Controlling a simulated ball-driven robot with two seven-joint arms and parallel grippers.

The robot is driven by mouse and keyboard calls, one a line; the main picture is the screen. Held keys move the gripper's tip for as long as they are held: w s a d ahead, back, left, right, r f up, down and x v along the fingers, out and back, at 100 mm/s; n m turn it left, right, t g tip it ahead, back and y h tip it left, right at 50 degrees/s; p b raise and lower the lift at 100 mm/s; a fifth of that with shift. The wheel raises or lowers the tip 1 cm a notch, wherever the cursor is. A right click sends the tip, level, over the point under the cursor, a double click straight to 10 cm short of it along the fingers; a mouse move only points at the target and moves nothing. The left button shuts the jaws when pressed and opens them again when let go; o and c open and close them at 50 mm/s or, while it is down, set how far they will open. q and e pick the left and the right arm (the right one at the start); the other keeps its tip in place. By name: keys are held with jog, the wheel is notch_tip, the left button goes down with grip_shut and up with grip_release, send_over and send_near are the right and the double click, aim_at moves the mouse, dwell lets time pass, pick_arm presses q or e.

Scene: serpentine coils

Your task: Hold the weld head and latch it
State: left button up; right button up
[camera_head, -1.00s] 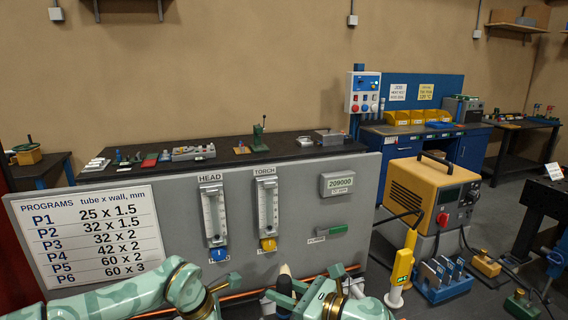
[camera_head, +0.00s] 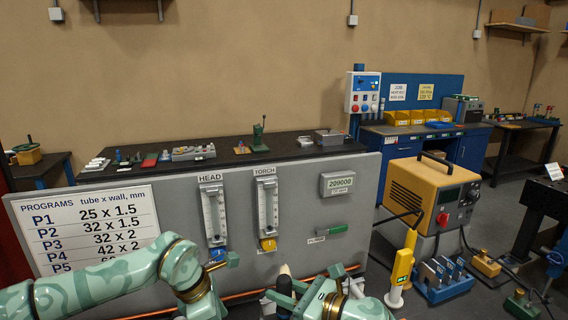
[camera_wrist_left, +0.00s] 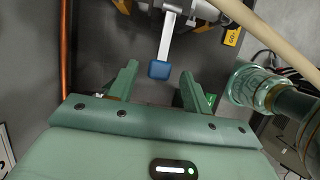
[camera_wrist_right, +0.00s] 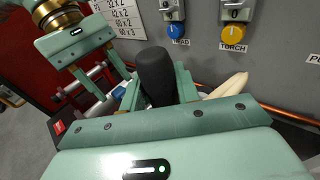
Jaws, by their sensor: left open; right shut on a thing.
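My right gripper (camera_wrist_right: 158,85) is shut on the black handle (camera_wrist_right: 156,72) of the weld head, which stands upright between its fingers. In the head view, my right gripper (camera_head: 286,292) is low in the middle, and a cream hose end (camera_head: 284,270) shows beside it. My left gripper (camera_wrist_left: 157,85) is open. In the left wrist view, a grey latch lever (camera_wrist_left: 167,42) with a blue tip (camera_wrist_left: 159,70) points in between its fingers, with no finger visibly touching it. The weld head body (camera_wrist_left: 195,12) is mostly cut off or hidden.
A grey panel (camera_head: 310,240) with HEAD (camera_head: 215,217) and TORCH (camera_head: 267,207) flowmeters stands just behind my grippers. A copper tube (camera_head: 335,270) runs low along it. A yellow power source (camera_head: 430,190) stands at the right. My arms are close together.

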pick_arm(q)
jog(key=shift+r, duration=0.9)
pick_arm(e)
jog(key=shift+r, duration=0.1)
jog(key=o, duration=1.1)
jog(key=shift+c, duration=0.2)
jog(key=shift+f, duration=0.25)
jog(key=shift+c, duration=0.3)
pick_arm(q)
jog(key=shift+r, duration=0.15)
pick_arm(e)
jog(key=shift+s+d+r, duration=0.15)
jog(key=shift+s+d, duration=0.1)
jog(key=shift+d, duration=0.25)
pick_arm(q)
jog(key=shift+r+p, duration=0.35)
jog(key=shift+p, duration=0.1)
pick_arm(e)
jog(key=v, duration=0.7)
jog(key=shift+s+d, duration=0.3)
jog(key=shift+d, duration=0.05)
